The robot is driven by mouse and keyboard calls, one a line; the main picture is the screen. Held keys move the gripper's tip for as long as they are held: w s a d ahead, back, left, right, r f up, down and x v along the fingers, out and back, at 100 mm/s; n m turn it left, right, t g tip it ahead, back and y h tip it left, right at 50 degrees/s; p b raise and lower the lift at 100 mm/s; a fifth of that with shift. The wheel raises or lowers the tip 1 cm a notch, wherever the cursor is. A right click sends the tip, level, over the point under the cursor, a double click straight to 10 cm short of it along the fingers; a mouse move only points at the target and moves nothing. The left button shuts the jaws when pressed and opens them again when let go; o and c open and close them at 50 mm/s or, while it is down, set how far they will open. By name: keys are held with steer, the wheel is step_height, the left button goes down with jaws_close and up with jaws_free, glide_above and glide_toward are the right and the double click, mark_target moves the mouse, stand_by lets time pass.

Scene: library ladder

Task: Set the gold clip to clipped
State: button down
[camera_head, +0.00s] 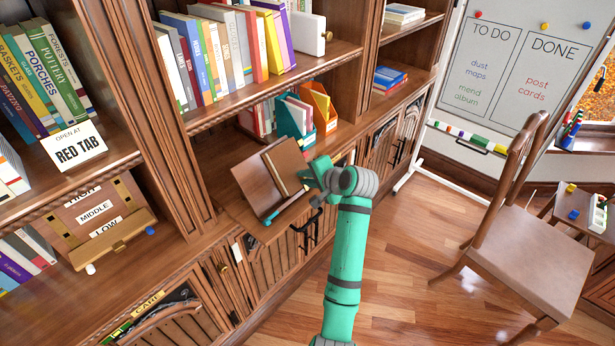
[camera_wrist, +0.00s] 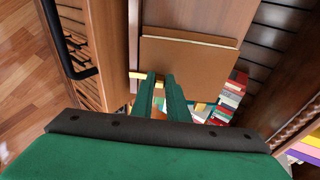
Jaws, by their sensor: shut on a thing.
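A wooden reading stand (camera_head: 256,188) holds a brown book or board (camera_head: 284,166) on the pull-out shelf of the bookcase; the board also shows in the wrist view (camera_wrist: 188,62). A small gold piece, likely the gold clip (camera_wrist: 137,75), shows at the board's lower edge in the wrist view. My gripper (camera_head: 307,178) is at the right side of the stand. Its two green fingers (camera_wrist: 161,78) are close together, with the gold piece at and between their tips. The fingers partly hide it, so I cannot tell its exact setting. I cannot make it out in the head view.
Bookshelves stand behind and to the left, with a teal file holder (camera_head: 297,122) and an orange one (camera_head: 321,107) behind the stand. Dark cabinet handles (camera_head: 306,232) stick out below. A wooden chair (camera_head: 527,250) stands right; floor between is clear.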

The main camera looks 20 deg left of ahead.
steer(key=shift+s+n, duration=0.15)
steer(key=shift+n, duration=0.15)
steer(key=c, duration=1.7)
jaws_free()
steer(key=v, duration=1)
steer(key=shift+s+d+r, duration=0.15)
steer(key=shift+s+d, duration=0.05)
steer(key=shift+d, duration=0.05)
